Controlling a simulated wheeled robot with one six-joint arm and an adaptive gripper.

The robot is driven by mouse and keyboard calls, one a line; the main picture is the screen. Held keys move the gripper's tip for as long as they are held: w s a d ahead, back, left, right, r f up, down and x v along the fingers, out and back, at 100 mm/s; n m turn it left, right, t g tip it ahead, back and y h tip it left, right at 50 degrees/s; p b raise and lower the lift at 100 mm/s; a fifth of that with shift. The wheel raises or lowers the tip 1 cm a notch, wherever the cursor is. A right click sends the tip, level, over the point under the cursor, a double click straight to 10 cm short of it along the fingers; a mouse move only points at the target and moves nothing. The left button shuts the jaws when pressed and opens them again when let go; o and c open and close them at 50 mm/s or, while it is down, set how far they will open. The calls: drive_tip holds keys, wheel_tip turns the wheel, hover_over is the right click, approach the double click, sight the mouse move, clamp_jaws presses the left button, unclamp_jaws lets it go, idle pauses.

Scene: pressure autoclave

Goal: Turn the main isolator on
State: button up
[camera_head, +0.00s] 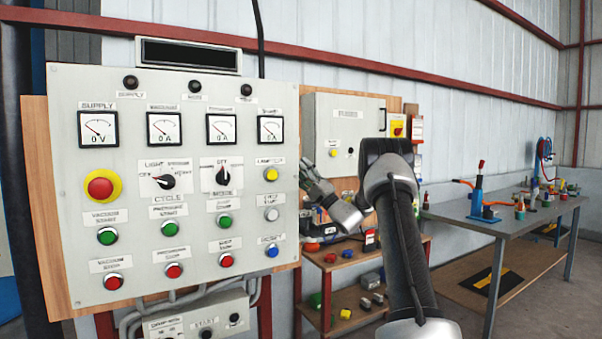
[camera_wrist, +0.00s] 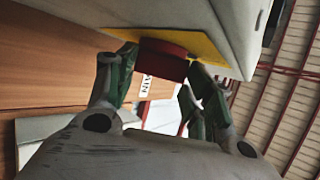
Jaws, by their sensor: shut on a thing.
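The main isolator is a red rotary handle (camera_wrist: 163,62) on a yellow plate (camera_wrist: 204,46), mounted on the side of a pale box. In the wrist view my gripper (camera_wrist: 155,75) has a finger on each side of the red handle and is shut on it. The supply meter (camera_head: 98,129) appears to read 0 V.
The large control panel (camera_head: 75,220) with meters, knobs and coloured buttons stands at left. A wooden shelf (camera_head: 345,262) with small parts is below the cabinet. A grey workbench (camera_head: 470,222) with tools stands at right, with open floor in front.

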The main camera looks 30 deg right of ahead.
drive_tip(key=shift+w+r+m+g+h, duration=0.1)
drive_tip(key=shift+r+m+g+h, duration=0.4)
drive_tip(key=shift+m+g+h, duration=1.35)
drive_tip(key=shift+w+r+m+g+h, duration=0.1)
drive_tip(key=shift+r+m+g+h, duration=0.6)
drive_tip(key=shift+g, duration=2.05)
drive_tip(key=shift+w+r+m+g+h, duration=0.1)
drive_tip(key=shift+r+m+g+h, duration=0.15)
drive_tip(key=shift+m+g+h, duration=1.75)
drive_tip(key=shift+n+g+y, duration=0.25)
drive_tip(key=shift+n+g, duration=0.1)
drive_tip(key=shift+g, duration=0.15)
drive_tip(key=o, duration=1)
drive_tip(key=shift+a, duration=0.1)
